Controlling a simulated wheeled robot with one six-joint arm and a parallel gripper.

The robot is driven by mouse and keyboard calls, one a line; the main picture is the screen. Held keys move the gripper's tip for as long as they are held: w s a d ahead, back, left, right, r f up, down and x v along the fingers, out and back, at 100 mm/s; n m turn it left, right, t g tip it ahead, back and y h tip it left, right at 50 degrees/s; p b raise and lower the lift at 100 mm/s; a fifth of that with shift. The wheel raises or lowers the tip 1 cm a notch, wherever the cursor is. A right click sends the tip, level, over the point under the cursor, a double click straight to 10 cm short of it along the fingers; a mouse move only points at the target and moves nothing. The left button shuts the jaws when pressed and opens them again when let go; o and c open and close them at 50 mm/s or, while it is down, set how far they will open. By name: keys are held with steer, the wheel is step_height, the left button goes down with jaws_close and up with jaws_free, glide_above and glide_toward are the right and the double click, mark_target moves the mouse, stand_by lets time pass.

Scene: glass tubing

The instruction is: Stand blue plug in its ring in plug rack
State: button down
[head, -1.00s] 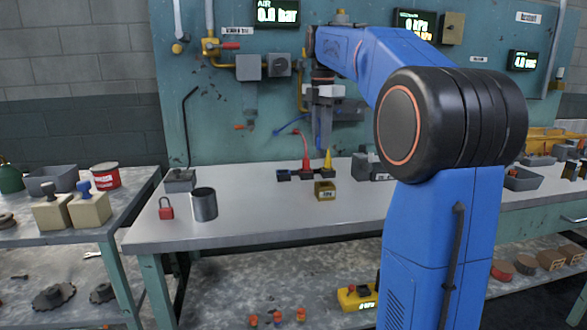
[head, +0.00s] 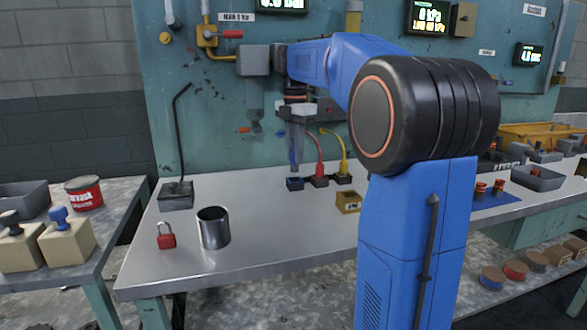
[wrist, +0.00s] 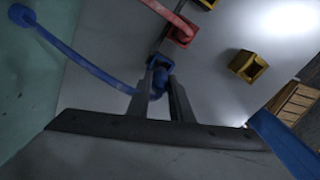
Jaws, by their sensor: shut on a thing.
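The plug rack (head: 319,181) stands on the bench with blue, red and yellow sockets in a row. The red plug (head: 318,168) and the yellow plug (head: 344,164) stand upright in theirs. My gripper (head: 295,170) points down over the blue ring (head: 295,184), at the left end of the row. It is shut on the blue plug (wrist: 159,82), which shows between the fingers in the wrist view. A blue hose (wrist: 85,65) runs from the plug to the wall panel. The plug's lower end is at or just above the blue ring; I cannot tell whether it is inside.
A yellow block with an opening (head: 348,202) stands in front of the rack. A metal cup (head: 213,228), a red padlock (head: 166,236) and a grey stand with a bent rod (head: 176,196) are to the left. The bench front between cup and yellow block is clear.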

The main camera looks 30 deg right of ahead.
mark_target(295, 171)
steer(key=shift+f, duration=2.25)
steer(key=c, duration=1.6)
jaws_free()
steer(key=shift+f, duration=0.1)
step_height(295, 171, up, 12)
steer(key=shift+r, duration=0.15)
steer(key=shift+s, duration=0.1)
